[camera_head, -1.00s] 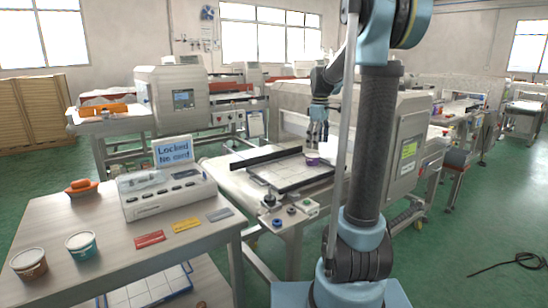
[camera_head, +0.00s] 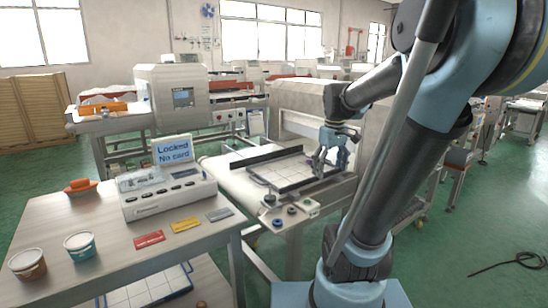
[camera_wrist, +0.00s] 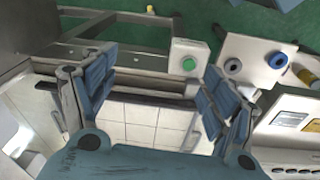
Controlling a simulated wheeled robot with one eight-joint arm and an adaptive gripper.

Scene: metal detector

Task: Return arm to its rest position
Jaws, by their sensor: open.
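My gripper (camera_head: 331,166) hangs fingers-down over the right end of a white gridded tray (camera_head: 271,176) on the conveyor. Its fingers are spread in the wrist view (camera_wrist: 150,82), with nothing between them but a view of the white grid below. My blue-and-black arm reaches in from the right side of the head view, bent at the elbow. Part of the tray's right end is hidden behind the gripper.
A console table (camera_head: 80,227) stands at the left, with a card reader reading "Locked No card" (camera_head: 172,151), coloured cards and two tubs (camera_head: 80,246). A button panel (camera_head: 291,215) sits at the conveyor's near end. A cable (camera_head: 520,262) lies on the open green floor.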

